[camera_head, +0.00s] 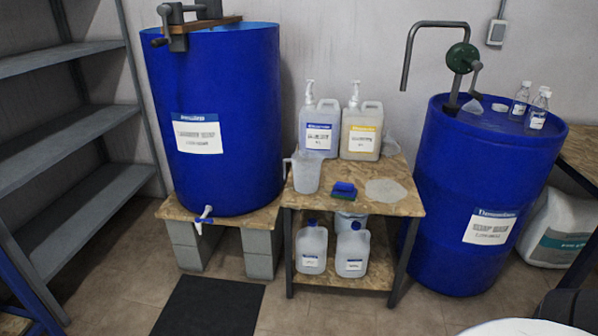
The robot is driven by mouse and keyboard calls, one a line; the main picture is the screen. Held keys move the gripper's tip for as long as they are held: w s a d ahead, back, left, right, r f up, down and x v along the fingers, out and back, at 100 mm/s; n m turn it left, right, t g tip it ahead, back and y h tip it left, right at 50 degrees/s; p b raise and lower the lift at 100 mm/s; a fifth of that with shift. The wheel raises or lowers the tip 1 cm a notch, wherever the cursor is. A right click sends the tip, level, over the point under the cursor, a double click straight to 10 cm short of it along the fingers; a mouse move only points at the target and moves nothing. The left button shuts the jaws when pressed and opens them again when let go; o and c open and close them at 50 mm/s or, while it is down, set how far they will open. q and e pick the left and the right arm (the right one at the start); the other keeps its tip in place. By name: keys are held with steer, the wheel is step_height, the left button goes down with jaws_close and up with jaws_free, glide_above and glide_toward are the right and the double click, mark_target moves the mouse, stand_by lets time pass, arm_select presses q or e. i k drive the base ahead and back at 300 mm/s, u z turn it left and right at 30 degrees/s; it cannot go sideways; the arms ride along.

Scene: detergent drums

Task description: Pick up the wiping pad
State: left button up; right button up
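A small pad with a blue top and a green base (344,190) lies on the wooden top of the small table (300,201), near the middle. A flat, pale grey round piece (386,190), like a cloth, lies just to its right. I cannot tell for certain which of these two is the wiping pad. Neither of my grippers shows in this view, and nothing touches either piece.
A clear measuring jug (306,172) stands left of the pad. Two pump jugs, one with a blue label (319,128) and one with a yellow label (361,131), stand behind. Large blue drums flank the table, left (225,90) and right (480,180). The table's front edge is clear.

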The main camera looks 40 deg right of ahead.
mark_target(341, 189)
steer(key=z, duration=0.45)
steer(key=i, duration=1.65)
steer(key=z, duration=1.1)
